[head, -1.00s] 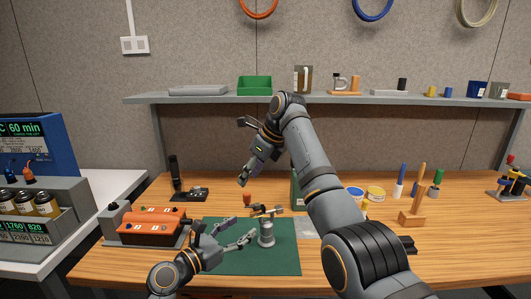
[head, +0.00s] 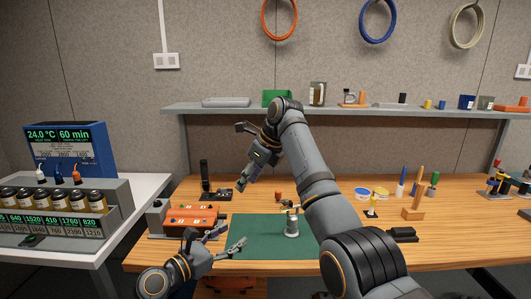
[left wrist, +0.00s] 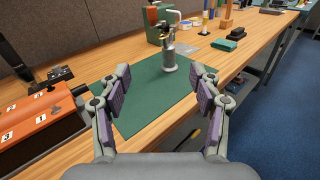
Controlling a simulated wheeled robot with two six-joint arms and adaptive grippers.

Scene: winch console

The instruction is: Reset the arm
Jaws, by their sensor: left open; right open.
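My left gripper (head: 222,242) is open and empty low over the front left of the green mat. It also shows in the left wrist view (left wrist: 160,85), with its fingers spread apart. My right gripper (head: 241,155) is open and empty, raised over the back of the bench, below the shelf. A grey metal post-like device (head: 292,225) stands upright on the green mat (head: 262,228), to the right of my left gripper and apart from it. It shows beyond the fingers in the left wrist view (left wrist: 169,54). I cannot tell which part is the arm of the task.
An orange-topped console (head: 192,217) sits left of the mat, close to my left gripper. A black stand (head: 205,178) is behind it. A white side table (head: 120,215) holds a blue display unit (head: 70,150) and several jars. A shelf (head: 230,108) runs along the back.

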